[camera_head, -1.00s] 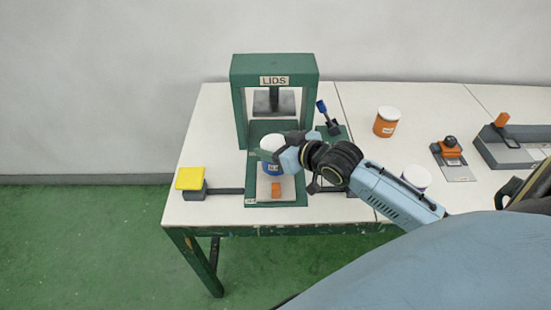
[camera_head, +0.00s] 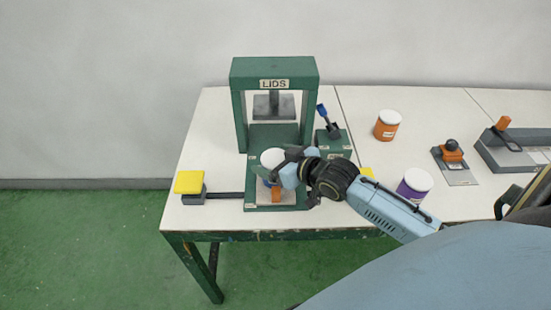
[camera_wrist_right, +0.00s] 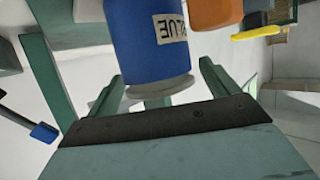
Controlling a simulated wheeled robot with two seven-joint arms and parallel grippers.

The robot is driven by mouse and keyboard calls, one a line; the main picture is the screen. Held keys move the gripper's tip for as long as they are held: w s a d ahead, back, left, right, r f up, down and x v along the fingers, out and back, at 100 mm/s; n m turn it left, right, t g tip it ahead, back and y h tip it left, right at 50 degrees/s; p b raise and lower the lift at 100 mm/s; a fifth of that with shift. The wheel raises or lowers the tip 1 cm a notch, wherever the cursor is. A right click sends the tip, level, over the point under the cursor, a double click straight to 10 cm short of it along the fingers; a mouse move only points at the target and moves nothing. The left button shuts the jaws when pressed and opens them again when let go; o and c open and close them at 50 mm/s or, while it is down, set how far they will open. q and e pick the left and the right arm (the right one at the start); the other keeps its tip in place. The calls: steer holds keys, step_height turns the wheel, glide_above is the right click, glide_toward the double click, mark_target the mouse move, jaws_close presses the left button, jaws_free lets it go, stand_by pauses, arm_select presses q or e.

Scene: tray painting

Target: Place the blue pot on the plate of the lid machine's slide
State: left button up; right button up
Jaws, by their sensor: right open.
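The green lid machine (camera_head: 240,75) marked LIDS rises behind. My right gripper (camera_head: 284,170) is at the pot from the right, near its top. In the right wrist view the blue pot (camera_wrist_right: 145,40) appears upside down, its lid between the two spread fingers of my right gripper (camera_wrist_right: 163,90), with gaps visible beside it. The pot's underside is hidden. My left gripper is not in view.
An orange block (camera_head: 276,195) sits at the front of the slide. A yellow pad (camera_head: 189,182) is at the left. A blue-tipped lever (camera_head: 322,110) stands right of the machine. An orange pot (camera_head: 387,125) and a purple pot (camera_head: 414,185) stand further right.

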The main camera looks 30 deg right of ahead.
steer(key=shift+r, duration=0.15)
steer(key=shift+s+r, duration=0.1)
steer(key=shift+s, duration=0.2)
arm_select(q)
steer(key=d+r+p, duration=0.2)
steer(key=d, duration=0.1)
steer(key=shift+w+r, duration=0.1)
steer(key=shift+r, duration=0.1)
arm_select(e)
steer(key=v, duration=1.1)
steer(key=shift+s, duration=0.2)
steer(key=shift+d, duration=0.1)
